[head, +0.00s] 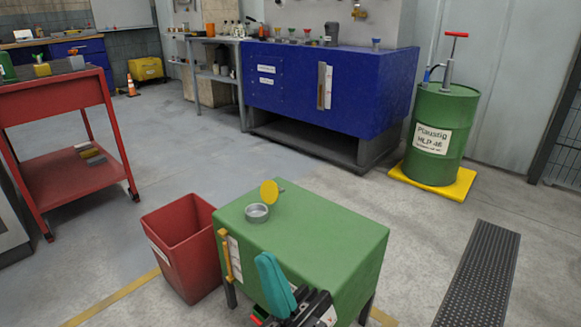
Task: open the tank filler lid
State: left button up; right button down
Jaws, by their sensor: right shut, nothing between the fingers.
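The tank is a green box (330,235) on dark legs in the lower middle of the head view. On its top, near the far left corner, is a short round grey filler neck (257,213). The round yellow lid (269,191) stands steeply tilted up at the neck's far right side, with a small grey piece behind it, so the neck's opening shows. My right gripper (266,262), with teal fingers, is at the tank's near left edge, shut and empty, apart from the lid and nearer to me. My left gripper is not in view.
A red bin (182,250) stands close left of the tank, and a yellow bar (226,256) runs along the tank's left side. A red cart (62,120) is far left, a blue bench (330,85) behind, a green drum (440,110) at right. Floor between is clear.

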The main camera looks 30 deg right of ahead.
aim_at(270, 191)
jog(key=l+u, duration=0.1)
jog(key=l, duration=0.35)
jog(key=k+l+u, duration=0.1)
jog(key=l, duration=0.35)
jog(key=l+u, duration=0.15)
jog(key=l, duration=0.3)
jog(key=k+l+u, duration=0.1)
jog(key=l, duration=0.35)
jog(key=k+l+u, duration=0.1)
jog(key=l, duration=0.35)
jog(key=i+l+u, duration=0.2)
jog(key=l, duration=0.15)
jog(key=i+l+u, duration=0.2)
jog(key=l, duration=0.15)
jog(key=i+j, duration=0.15)
jog(key=u, duration=0.05)
